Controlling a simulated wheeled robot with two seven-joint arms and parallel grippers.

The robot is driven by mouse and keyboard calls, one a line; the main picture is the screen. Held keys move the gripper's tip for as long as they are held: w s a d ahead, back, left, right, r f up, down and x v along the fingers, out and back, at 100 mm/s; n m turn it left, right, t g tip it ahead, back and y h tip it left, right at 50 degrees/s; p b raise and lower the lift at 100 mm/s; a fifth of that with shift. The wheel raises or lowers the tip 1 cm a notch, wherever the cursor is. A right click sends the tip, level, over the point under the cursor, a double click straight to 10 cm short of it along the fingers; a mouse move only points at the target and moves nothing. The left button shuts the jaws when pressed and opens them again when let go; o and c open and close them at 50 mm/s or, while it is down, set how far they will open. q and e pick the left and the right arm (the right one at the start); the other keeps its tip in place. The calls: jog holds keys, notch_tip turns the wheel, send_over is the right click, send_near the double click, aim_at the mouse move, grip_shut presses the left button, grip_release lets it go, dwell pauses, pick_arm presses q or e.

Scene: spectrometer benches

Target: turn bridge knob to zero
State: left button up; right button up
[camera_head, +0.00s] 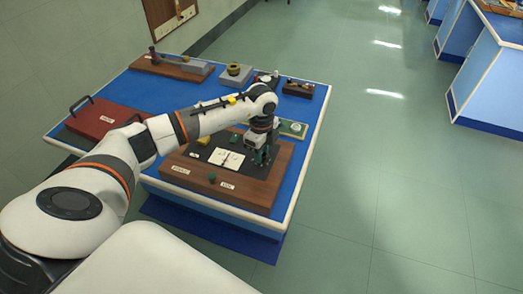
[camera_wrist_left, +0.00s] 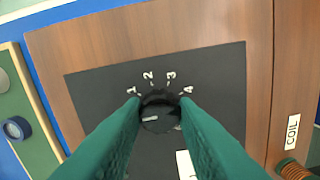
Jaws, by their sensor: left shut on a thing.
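The bridge is a wooden box (camera_head: 265,196) with a black top panel (camera_wrist_left: 100,95), on the blue bench. Its round black knob (camera_wrist_left: 158,123) shows in the left wrist view, below the white numbers 1 to 4. A short white mark on the knob points left, below the 1. My left gripper (camera_wrist_left: 159,106) has green fingers shut on the knob, one on each side. In the head view my left gripper (camera_head: 260,155) points down at the right part of the panel and hides the knob. My right gripper is in neither view.
A white meter face (camera_head: 227,158) lies left of my gripper on the panel. A red case (camera_head: 103,120) stands at the bench's left. A green board (camera_head: 293,129) lies right of the box. Several instruments stand along the back. A COIL label (camera_wrist_left: 292,131) is on the wood.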

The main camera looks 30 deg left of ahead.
pick_arm(q)
jog(key=shift+w+a+r, duration=0.1)
jog(key=o, duration=1)
notch_tip(320, 180, up, 12)
jog(key=b, duration=0.2)
